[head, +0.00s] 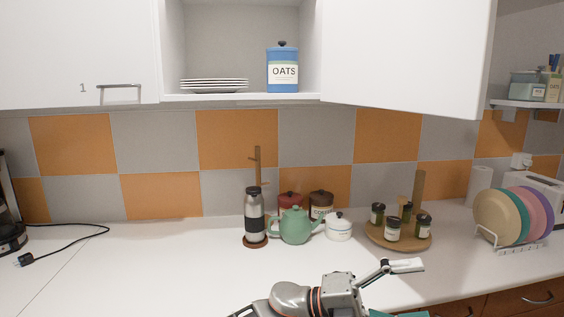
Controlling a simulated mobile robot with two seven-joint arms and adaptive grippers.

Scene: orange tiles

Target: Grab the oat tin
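The oat tin (283,72) is blue with a dark lidded knob and a white label reading OATS. It stands upright on the bottom shelf of the open wall cabinet (225,98), near the right side of the opening. My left gripper (414,289) is low at the bottom of the head view, above the front of the counter and pointing right. One finger is splayed outward; the other side is partly cut off by the frame edge. It looks open and holds nothing visible, far below the tin. My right gripper is not in view.
A stack of white plates (214,85) is left of the tin. The open cabinet door (405,55) extends right of the opening. On the counter stand a steel flask (254,212), green teapot (295,226), white sugar pot (339,228), spice carousel (398,240) and plate rack (520,249). The left counter is mostly clear.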

